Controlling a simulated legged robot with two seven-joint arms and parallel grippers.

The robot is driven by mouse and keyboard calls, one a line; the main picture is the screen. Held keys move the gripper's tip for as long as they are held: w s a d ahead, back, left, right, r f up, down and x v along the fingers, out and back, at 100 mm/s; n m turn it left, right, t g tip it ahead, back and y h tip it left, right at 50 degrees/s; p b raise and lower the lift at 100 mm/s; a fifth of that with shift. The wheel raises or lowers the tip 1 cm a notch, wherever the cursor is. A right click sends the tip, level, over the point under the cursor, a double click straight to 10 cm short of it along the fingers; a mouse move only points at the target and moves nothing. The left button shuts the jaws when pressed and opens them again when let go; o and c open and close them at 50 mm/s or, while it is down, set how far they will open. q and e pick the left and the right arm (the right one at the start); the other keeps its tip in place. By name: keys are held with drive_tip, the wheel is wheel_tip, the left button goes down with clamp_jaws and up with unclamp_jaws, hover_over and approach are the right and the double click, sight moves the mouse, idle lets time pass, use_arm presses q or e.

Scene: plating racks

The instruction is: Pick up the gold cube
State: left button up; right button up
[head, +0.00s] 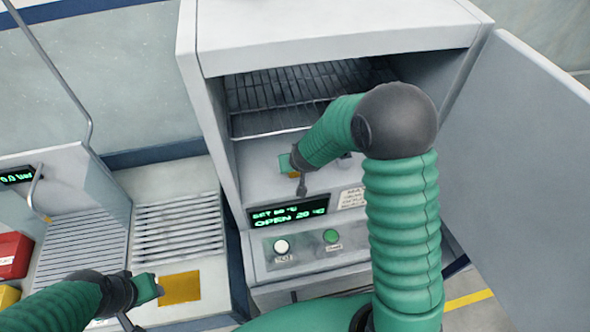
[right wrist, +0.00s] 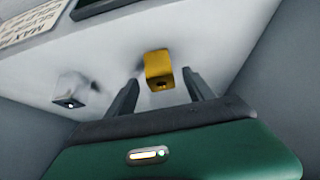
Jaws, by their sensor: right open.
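The gold cube (right wrist: 159,65) sits on the light floor of the open cabinet in the right wrist view. My right gripper (right wrist: 161,79) is open, with one finger on each side of the cube's near end. Gaps show between the fingers and the cube, and nothing is held. In the head view my right gripper (head: 299,176) is inside the cabinet, with a small yellow patch beside it that seems to be the cube, mostly hidden. My left gripper (head: 150,289) is low at left, beside a yellow square (head: 181,288); its jaws are too small to read.
A grey cube (right wrist: 71,88) stands left of the gold cube in the right wrist view. The cabinet (head: 330,30) has a wire rack (head: 290,90) above, and its door (head: 515,150) stands open at right. A ribbed drain surface (head: 178,228) and a red box (head: 14,255) are at left.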

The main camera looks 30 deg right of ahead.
drive_tip(key=shift+x, duration=0.8)
drive_tip(key=shift+w+a+f, duration=0.1)
drive_tip(key=shift+w+f, duration=0.25)
drive_tip(key=shift+w, duration=0.15)
drive_tip(key=shift+s+d+r, duration=0.15)
drive_tip(key=shift+s+d, duration=0.15)
drive_tip(key=c, duration=0.9)
drive_tip(key=shift+w+a, duration=0.1)
drive_tip(key=shift+a, duration=0.1)
clamp_jaws()
